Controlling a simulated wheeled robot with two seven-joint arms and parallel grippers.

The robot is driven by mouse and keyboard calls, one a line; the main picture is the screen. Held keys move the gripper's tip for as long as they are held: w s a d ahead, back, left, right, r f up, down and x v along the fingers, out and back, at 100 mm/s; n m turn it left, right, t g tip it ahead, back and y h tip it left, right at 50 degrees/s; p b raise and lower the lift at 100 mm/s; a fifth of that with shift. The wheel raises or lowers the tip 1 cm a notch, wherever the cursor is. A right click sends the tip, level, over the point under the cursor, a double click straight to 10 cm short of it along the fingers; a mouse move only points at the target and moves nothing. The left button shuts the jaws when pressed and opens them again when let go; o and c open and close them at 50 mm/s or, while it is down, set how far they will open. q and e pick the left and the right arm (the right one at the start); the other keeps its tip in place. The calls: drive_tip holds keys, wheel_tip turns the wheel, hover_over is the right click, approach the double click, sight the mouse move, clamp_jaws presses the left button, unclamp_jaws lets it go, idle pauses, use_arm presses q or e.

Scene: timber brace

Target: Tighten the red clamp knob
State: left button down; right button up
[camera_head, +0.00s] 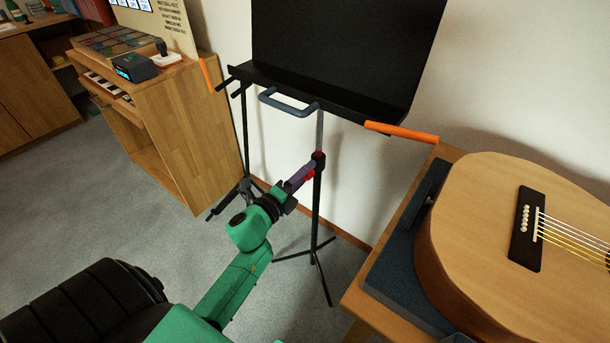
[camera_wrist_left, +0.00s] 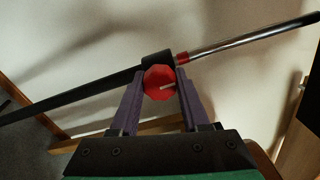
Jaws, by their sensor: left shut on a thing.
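The red clamp knob (camera_wrist_left: 160,82) sits on the black collar of the music stand's pole, with a pale line on its face. In the left wrist view it is between the two purple fingers of my left gripper (camera_wrist_left: 159,92), which is shut on it. In the head view my left gripper (camera_head: 299,177) reaches the pole from the left, and only a bit of red shows at the collar (camera_head: 318,159). The music stand (camera_head: 318,205) is upright, with a black desk (camera_head: 345,50) and a silver upper tube. My right gripper is not in view.
A blue-grey handle (camera_head: 289,104) and an orange bar (camera_head: 401,132) stick out at the desk's lower edge. A guitar (camera_head: 480,230) lies on a wooden table at right. A wooden cabinet (camera_head: 187,140) stands at left. A second stand's legs are behind my gripper.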

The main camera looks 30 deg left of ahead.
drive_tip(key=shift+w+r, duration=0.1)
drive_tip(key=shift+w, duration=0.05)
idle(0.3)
use_arm(q)
drive_tip(key=shift+c, duration=1.9)
unclamp_jaws()
drive_tip(key=s+a, duration=0.2)
drive_tip(key=s, duration=1.2)
drive_tip(key=shift+s, duration=0.25)
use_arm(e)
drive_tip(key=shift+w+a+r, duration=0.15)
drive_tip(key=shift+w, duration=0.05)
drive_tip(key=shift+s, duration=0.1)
